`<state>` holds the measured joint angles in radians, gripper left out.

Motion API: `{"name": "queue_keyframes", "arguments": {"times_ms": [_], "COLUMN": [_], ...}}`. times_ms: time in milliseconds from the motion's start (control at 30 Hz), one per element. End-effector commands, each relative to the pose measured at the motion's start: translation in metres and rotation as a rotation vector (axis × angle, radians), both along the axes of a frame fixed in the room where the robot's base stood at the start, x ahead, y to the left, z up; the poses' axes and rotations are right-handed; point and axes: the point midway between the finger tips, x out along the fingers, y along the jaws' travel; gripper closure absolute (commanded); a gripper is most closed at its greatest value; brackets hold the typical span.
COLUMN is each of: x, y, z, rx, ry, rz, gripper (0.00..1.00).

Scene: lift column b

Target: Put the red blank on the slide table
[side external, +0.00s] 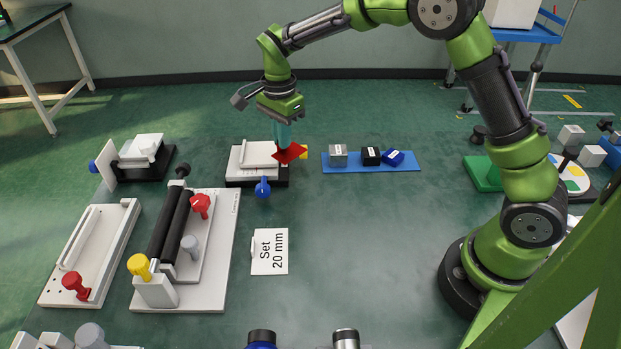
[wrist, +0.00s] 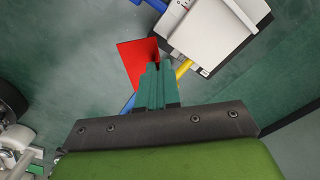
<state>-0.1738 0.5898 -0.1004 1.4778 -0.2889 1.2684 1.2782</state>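The red blank (side external: 291,154) is a flat red plate between the fingertips of my gripper (side external: 283,146). In the wrist view the red blank (wrist: 136,62) sticks out to the left of the green fingers (wrist: 157,78), which look closed on its edge. A low unit with a white top, which looks like the slide table (side external: 246,158), has a black base, a blue knob and a yellow part. The blank is at its right end, seemingly just above it; contact cannot be told. In the wrist view the white top (wrist: 215,35) is right of the blank.
A blue mat (side external: 372,167) with several small blocks lies right of the unit. A similar white-and-black unit (side external: 146,158) stands at left. A card reading "Set 20 mm" (side external: 270,252) lies in front. White fixtures with a roller pair (side external: 222,235) are front left. The middle floor is clear.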

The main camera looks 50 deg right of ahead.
Motion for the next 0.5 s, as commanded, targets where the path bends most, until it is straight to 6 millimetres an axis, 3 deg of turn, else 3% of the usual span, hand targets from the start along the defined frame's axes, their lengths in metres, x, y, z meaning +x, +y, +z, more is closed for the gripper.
{"name": "queue_keyframes", "arguments": {"times_ms": [200, 400, 500], "x": [0.038, 0.05, 0.05], "y": [0.004, 0.005, 0.005], "z": [-0.004, -0.006, -0.017], "rx": [0.0, 0.0, 0.0], "ry": [0.0, 0.001, 0.003], "rz": [-0.001, 0.0, 0.001], "gripper": [1.0, 1.0, 1.0]}}
